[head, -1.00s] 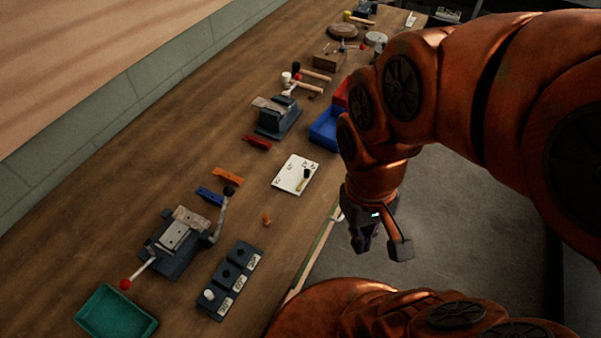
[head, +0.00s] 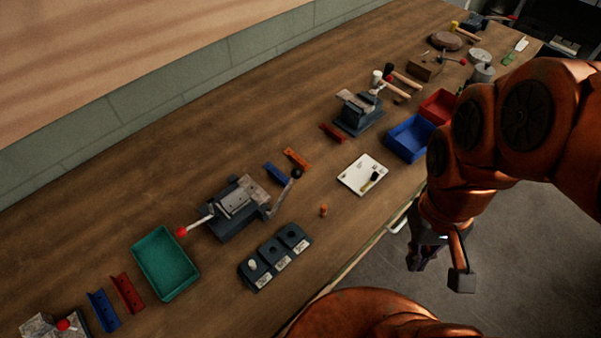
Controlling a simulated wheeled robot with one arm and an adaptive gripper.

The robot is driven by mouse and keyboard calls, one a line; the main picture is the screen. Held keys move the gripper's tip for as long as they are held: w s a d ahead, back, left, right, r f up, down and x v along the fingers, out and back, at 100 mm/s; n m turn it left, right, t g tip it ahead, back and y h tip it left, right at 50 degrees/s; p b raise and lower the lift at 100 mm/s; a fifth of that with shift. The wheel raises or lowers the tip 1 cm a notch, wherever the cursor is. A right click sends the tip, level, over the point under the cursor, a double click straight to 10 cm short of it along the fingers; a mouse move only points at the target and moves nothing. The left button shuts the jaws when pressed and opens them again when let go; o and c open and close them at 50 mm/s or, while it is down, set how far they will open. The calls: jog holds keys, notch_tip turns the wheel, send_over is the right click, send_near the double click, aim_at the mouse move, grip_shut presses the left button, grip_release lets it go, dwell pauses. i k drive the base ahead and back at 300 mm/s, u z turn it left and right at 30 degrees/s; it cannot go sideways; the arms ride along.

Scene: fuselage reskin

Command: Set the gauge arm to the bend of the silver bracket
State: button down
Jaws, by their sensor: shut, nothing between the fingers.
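A bench device (head: 238,208) with a pale grey metal plate on top stands left of the middle of the bench. It has a lever with a red ball (head: 181,232) at its left and an arm with a black ball (head: 297,172) at its right. I cannot tell for sure whether this is the gauge. No silver bracket is clearly recognisable at this size. My gripper (head: 416,260) hangs beyond the bench's front edge, over the floor, shut and empty. It is well apart from the device.
A green tray (head: 165,263), red and blue angled strips (head: 127,292), a dark three-hole block (head: 274,257) and a white card (head: 362,175) lie on the bench. A vise-like device (head: 359,111), blue bin (head: 410,137) and red bin (head: 438,106) stand farther back. Bare wood lies along the wall.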

aim_at(374, 175)
jog(key=u, duration=2.65)
jog(key=k, duration=0.35)
jog(key=z, duration=1.1)
